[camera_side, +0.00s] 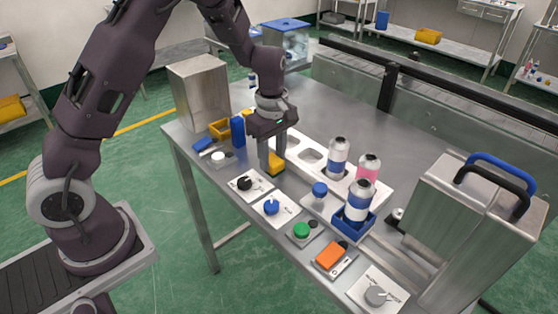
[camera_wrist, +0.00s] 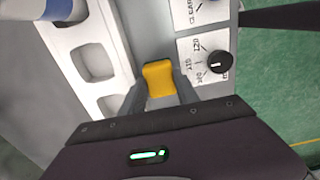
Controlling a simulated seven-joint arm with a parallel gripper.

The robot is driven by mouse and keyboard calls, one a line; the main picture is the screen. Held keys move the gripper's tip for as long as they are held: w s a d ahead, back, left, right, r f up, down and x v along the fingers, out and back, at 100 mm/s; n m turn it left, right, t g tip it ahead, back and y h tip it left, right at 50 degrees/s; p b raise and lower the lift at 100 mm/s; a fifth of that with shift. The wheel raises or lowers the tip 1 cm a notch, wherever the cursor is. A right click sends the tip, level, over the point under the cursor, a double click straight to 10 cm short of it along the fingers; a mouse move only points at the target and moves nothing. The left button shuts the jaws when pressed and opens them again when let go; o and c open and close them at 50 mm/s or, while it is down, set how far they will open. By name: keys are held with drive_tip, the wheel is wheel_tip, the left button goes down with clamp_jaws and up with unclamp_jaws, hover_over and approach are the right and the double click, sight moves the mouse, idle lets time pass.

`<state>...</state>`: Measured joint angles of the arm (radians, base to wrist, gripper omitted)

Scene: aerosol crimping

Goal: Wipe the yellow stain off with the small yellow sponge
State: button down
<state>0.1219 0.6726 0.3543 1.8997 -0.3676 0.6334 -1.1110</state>
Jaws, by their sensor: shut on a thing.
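My gripper (camera_side: 271,160) is low over the steel table, beside the white rack and behind the black-knob dial. It is shut on the small yellow sponge (camera_side: 277,166), whose lower part shows below the fingers. In the wrist view my gripper (camera_wrist: 158,88) has one finger on each side of the yellow sponge (camera_wrist: 158,77). I cannot tell whether the sponge touches the table. I see no yellow stain in either view; the sponge and fingers cover the surface beneath them.
The white rack (camera_side: 292,143) with holes holds bottles (camera_side: 338,158). The black-knob dial (camera_side: 245,184), blue-knob dial (camera_side: 271,208) and green button (camera_side: 301,230) line the front edge. A metal machine (camera_side: 465,220) stands right.

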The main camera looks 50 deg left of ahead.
drive_tip(key=shift+r, duration=3.05)
wheel_tip(320, 180, up, 3)
